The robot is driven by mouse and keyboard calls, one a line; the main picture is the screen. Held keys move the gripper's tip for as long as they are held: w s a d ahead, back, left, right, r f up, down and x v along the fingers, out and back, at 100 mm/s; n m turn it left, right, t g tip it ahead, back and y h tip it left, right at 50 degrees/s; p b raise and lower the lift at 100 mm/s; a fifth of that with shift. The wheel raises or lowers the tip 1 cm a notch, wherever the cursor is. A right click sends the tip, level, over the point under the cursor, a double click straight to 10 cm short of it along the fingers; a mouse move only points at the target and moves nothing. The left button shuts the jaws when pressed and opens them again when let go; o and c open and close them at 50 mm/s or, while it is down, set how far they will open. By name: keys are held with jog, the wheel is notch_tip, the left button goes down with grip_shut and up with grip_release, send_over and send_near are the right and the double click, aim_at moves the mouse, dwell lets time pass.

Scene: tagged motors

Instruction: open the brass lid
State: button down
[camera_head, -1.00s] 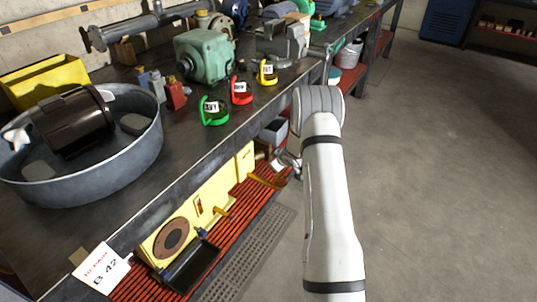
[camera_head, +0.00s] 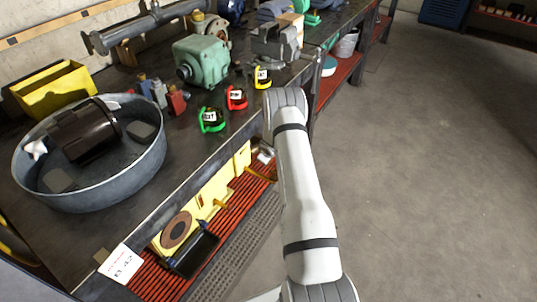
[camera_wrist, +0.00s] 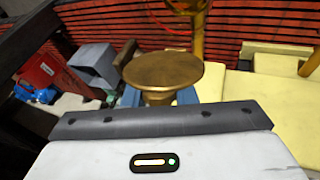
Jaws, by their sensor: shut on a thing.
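In the wrist view, a round brass lid (camera_wrist: 163,70) with a short stem under its flat top is close in front of my gripper (camera_wrist: 160,98). Blue finger parts show on both sides of the stem, and my gripper is shut on it. The fingertips are largely hidden by the brass top and my gripper's grey front edge. What lies directly under the lid is hidden. In the head view my arm reaches toward the shelf below the bench, and the gripper and lid cannot be made out.
Yellow housings (camera_head: 213,197) stand on the red slatted lower shelf (camera_head: 243,203). A grey bin (camera_wrist: 95,64) and a red box (camera_wrist: 42,72) are left in the wrist view. The workbench (camera_head: 175,135) carries a metal tub (camera_head: 125,187) and several motors. Floor at right is clear.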

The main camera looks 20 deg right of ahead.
jog(key=shift+w+a+r, duration=0.1)
jog(key=shift+w+r, duration=0.05)
jog(key=shift+w, duration=0.05)
jog(key=c, duration=1.4)
grip_release()
jog(key=shift+o, duration=1.1)
jog(key=shift+s, duration=0.15)
jog(key=shift+s+r+b, duration=0.35)
jog(key=shift+r+b, duration=0.1)
jog(key=shift+b, duration=0.3)
jog(key=shift+b+v, duration=0.55)
jog(key=shift+v, duration=2.65)
jog(key=shift+c, duration=0.3)
